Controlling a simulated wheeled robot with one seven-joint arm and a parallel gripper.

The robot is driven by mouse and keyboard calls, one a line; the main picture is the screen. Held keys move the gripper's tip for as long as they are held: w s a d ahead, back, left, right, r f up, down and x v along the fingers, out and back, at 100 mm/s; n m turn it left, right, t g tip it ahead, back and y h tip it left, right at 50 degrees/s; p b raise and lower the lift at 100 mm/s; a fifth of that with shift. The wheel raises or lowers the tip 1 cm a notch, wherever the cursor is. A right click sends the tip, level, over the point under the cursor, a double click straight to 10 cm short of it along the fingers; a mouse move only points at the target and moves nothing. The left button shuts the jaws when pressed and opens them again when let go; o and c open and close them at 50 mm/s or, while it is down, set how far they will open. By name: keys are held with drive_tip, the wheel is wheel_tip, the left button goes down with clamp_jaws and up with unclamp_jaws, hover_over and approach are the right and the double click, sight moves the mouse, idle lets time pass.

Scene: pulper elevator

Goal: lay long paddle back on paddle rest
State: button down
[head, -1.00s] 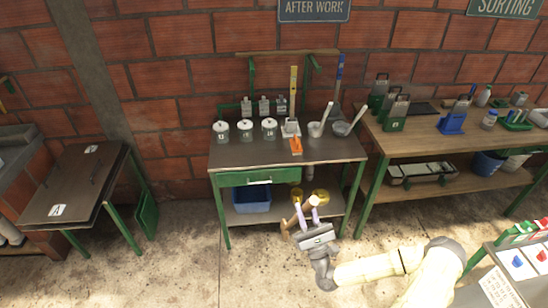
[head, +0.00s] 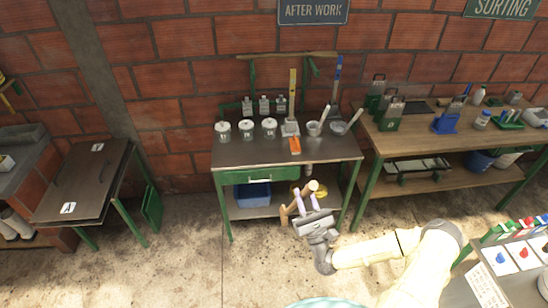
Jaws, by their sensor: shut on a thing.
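My gripper (head: 308,198), with pale lilac fingers, is in front of the workbench's right half, below the bench top's front edge in the picture. It is shut on a brown wooden piece, taken as the long paddle (head: 284,215). Its ends show at the left of and above the fingers; it looks short from here, and its full shape cannot be made out. On the brick wall above the bench, a thin horizontal wooden bar (head: 280,55) with green brackets (head: 313,66) at both sides looks like the paddle rest. The held piece is well below and apart from it.
The workbench (head: 235,156) carries white lidded pots (head: 222,131), scoops (head: 314,128) and an orange block (head: 295,146). A second bench (head: 440,140) is at right. Floor at left front is clear.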

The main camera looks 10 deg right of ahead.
idle(0.5)
wheel_tip(320, 180, down, 14)
drive_tip(key=b, duration=1.3)
drive_tip(key=shift+r+b, duration=0.25)
drive_tip(key=shift+b, duration=0.05)
drive_tip(key=shift+w, duration=0.1)
